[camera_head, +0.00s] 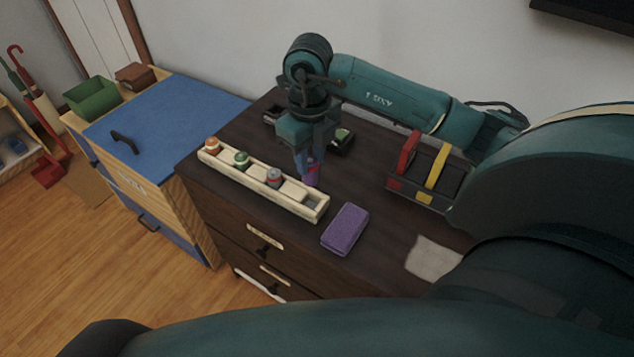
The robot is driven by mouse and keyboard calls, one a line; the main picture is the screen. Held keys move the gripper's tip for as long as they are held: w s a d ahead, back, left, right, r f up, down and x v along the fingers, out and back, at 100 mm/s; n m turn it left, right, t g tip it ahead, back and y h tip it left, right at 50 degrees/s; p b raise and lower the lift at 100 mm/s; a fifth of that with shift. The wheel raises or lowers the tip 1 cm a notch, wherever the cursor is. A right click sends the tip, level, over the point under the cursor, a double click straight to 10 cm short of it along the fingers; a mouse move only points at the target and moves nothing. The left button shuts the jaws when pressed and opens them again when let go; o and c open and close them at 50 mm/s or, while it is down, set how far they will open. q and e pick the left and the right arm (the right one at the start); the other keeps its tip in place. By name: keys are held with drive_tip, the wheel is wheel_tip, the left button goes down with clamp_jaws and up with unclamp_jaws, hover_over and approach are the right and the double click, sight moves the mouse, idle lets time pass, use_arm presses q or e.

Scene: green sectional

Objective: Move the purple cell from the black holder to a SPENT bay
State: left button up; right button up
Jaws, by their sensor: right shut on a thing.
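My right gripper (306,168) points down above the dark cabinet top, shut on the purple cell (314,176). The cell shows below the fingers, just behind the long cream tray, with some red at the fingers. The tray (262,195) has a row of bays holding an orange-red-topped cell (212,145), a green-topped cell (241,159) and a grey-and-red cell (274,177). Its right end bay looks empty. A black holder (343,141) with something green in it stands behind the gripper, partly hidden. My left gripper is out of view; I cannot read any bay label.
A purple block (345,229) lies right of the tray. A black rack (434,186) with red and yellow bars and a pale cloth (434,257) are farther right. A small black object (272,113) stands behind. A blue-topped cabinet (170,122) adjoins at left.

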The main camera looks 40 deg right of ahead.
wheel_tip(320, 180, down, 9)
drive_tip(key=shift+f, duration=0.1)
idle(0.3)
drive_tip(key=shift+f, duration=0.2)
drive_tip(key=o, duration=1.1)
drive_tip(key=shift+c, duration=0.2)
drive_tip(key=shift+r, duration=0.15)
